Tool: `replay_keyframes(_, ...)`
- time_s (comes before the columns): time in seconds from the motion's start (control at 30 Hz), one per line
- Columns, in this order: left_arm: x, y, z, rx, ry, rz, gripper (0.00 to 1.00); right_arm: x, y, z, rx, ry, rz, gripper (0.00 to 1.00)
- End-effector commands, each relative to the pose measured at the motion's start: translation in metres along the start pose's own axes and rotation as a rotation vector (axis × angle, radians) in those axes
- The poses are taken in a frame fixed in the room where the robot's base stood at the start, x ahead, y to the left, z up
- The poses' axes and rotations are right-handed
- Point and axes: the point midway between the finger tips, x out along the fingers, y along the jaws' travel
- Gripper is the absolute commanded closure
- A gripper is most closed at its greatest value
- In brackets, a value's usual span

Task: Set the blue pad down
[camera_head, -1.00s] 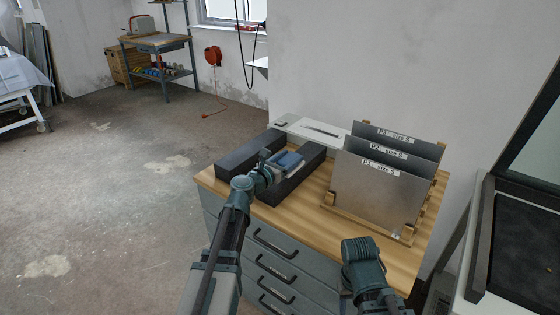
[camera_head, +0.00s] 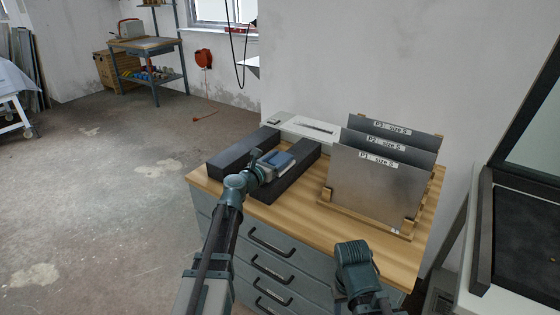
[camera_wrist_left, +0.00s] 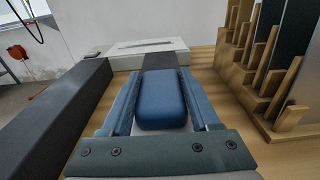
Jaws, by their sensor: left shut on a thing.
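The blue pad (camera_head: 280,159) is a small rounded block at my left gripper, over the right-hand dark bar on the wooden bench top. In the left wrist view the pad (camera_wrist_left: 160,106) lies lengthwise between the two blue fingers of my left gripper (camera_wrist_left: 163,100), which is shut on it. The dark bar (camera_wrist_left: 160,60) shows just beyond the pad. The pad's underside is hidden, so I cannot tell whether it touches the bar. My right gripper (camera_head: 355,257) is over the bench's front edge; its fingers cannot be made out.
A second dark bar (camera_head: 240,152) lies parallel on the left. A pale flat box (camera_head: 300,126) is behind the bars. Metal plates (camera_head: 372,185) labelled P1, P2 and P3 stand in a wooden rack (camera_head: 405,234) to the right. Bare bench top (camera_head: 300,210) lies in front.

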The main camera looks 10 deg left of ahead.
Motion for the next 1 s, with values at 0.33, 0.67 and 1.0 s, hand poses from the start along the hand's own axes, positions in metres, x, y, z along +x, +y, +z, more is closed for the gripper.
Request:
replay_keyframes(0.33,0.000,0.000,-0.003,0.000,0.000,0.000,0.11,0.003,0.000,0.000,0.000,0.000,0.000,0.50)
replay_keyframes(0.67,0.000,0.000,-0.001,0.000,0.000,0.000,0.08,0.001,0.000,0.000,0.000,0.000,0.000,0.50)
replay_keyframes(1.0,-0.056,-0.001,0.001,0.000,0.000,0.004,0.08,-0.004,0.000,0.000,0.000,0.000,0.000,0.50)
